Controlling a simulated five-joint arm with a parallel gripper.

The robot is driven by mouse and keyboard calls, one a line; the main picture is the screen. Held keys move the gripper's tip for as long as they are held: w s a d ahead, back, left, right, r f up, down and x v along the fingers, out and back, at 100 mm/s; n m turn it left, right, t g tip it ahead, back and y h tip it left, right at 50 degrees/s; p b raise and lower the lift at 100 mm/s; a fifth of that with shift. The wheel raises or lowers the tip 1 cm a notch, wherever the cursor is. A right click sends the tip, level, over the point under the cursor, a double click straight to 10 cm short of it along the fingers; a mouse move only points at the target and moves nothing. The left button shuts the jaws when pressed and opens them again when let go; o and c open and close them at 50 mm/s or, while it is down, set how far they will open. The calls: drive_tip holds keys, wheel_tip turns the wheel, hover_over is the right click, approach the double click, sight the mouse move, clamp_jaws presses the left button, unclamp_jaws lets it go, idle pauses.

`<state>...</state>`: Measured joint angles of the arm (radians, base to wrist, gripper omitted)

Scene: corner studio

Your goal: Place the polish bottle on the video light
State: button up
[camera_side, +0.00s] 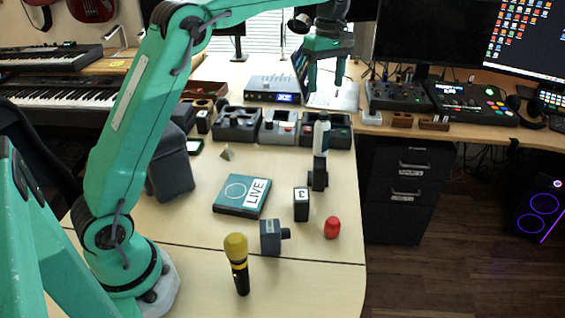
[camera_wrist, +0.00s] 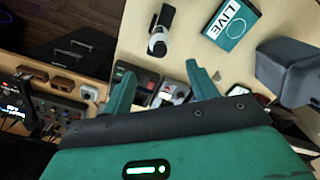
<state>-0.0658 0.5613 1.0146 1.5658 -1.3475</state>
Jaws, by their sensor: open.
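The polish bottle (camera_side: 321,134), white with a greyish top, stands upright in the side view. It appears to rest on the video light (camera_side: 319,174), a small black block, though the contact is hard to make out. In the wrist view the bottle (camera_wrist: 157,43) is seen from above as a white round shape, with the black light (camera_wrist: 166,16) partly showing beyond it. My gripper (camera_side: 326,85) is open and empty, above and behind the bottle and apart from it. Its two spread fingers (camera_wrist: 158,75) show in the wrist view.
Near the light stand a black box with a white label (camera_side: 301,205), a red cap-like object (camera_side: 332,228), a grey box (camera_side: 270,238), a yellow-topped black cylinder (camera_side: 237,265) and a LIVE box (camera_side: 242,197). Several grey units (camera_side: 279,128) line up behind. The table's right edge is close.

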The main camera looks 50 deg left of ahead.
drive_tip(key=s+d+r+m+t, duration=0.15)
drive_tip(key=s+m, duration=0.25)
drive_tip(key=s, duration=0.4)
drive_tip(key=s+d+r+m+t, duration=0.1)
drive_tip(key=s+r+m+t, duration=0.2)
drive_tip(key=s, duration=0.6)
drive_tip(key=s+f+m, duration=0.4)
drive_tip(key=s, duration=0.3)
drive_tip(key=s+d+f+m+t, duration=0.1)
drive_tip(key=s+f+m, duration=0.3)
drive_tip(key=s, duration=0.4)
drive_tip(key=shift+f+m, duration=0.25)
drive_tip(key=shift+m, duration=0.35)
